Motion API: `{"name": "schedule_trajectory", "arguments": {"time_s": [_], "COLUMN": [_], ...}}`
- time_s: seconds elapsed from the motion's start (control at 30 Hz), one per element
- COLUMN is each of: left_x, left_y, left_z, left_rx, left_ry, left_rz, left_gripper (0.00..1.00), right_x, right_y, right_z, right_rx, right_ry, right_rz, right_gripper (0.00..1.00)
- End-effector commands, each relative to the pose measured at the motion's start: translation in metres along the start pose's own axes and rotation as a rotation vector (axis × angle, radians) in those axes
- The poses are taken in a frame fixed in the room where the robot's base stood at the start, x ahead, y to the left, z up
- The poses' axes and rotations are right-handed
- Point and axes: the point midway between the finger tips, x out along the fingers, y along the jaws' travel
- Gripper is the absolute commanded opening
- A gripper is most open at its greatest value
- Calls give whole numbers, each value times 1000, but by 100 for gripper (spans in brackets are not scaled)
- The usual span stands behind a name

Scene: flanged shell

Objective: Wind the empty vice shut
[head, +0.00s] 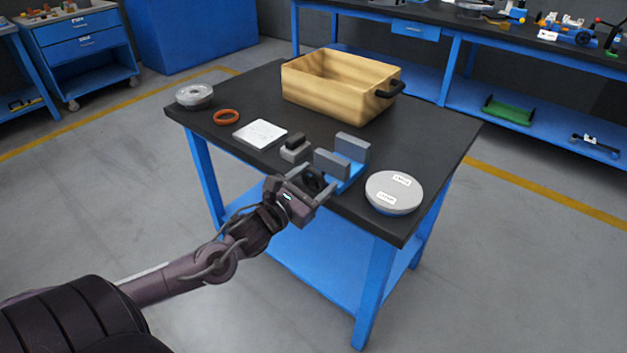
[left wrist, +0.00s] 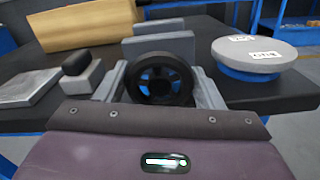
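The vice has two grey jaw blocks, the near jaw (head: 331,163) and the far jaw (head: 352,147), on a blue base (head: 347,183) at the table's front edge. A narrow gap parts the jaws, and I see nothing between them. Its black handwheel (left wrist: 160,80), with blue showing between the spokes, faces my left wrist camera. My left gripper (head: 316,182) is at the handwheel, one grey finger on each side. The fingers appear to touch its rim. My right gripper is in neither view.
A wooden crate (head: 325,91) with black handles stands at the back. A round grey-topped part with labels (head: 394,190) is right of the vice. A small grey block with a dark top (head: 295,150), a white plate (head: 259,134), an orange ring (head: 226,117) and a round container (head: 194,95) lie left.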

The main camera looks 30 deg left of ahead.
Motion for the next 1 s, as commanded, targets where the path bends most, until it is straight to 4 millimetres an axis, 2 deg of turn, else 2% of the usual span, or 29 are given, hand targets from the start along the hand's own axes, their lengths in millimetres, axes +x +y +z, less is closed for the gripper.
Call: {"name": "schedule_trajectory", "arguments": {"time_s": [0.03,0.17,0.47,0.57,0.77,1.0], "left_x": [0,0,0,0,0,0], "left_y": [0,0,0,0,1,2], "left_z": [0,0,1,1,3,3], "left_rx": [0,0,-36,-79,-219,-444], "left_ry": [0,0,1,2,2,3], "left_rz": [0,0,0,0,0,1], "left_gripper": [55,38,37,37,37,37], "right_x": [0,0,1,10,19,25], "right_y": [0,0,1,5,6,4], "right_z": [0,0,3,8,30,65], "right_rx": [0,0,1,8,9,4], "right_ry": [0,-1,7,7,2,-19], "right_rz": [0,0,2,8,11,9], "right_gripper": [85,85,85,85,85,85]}}
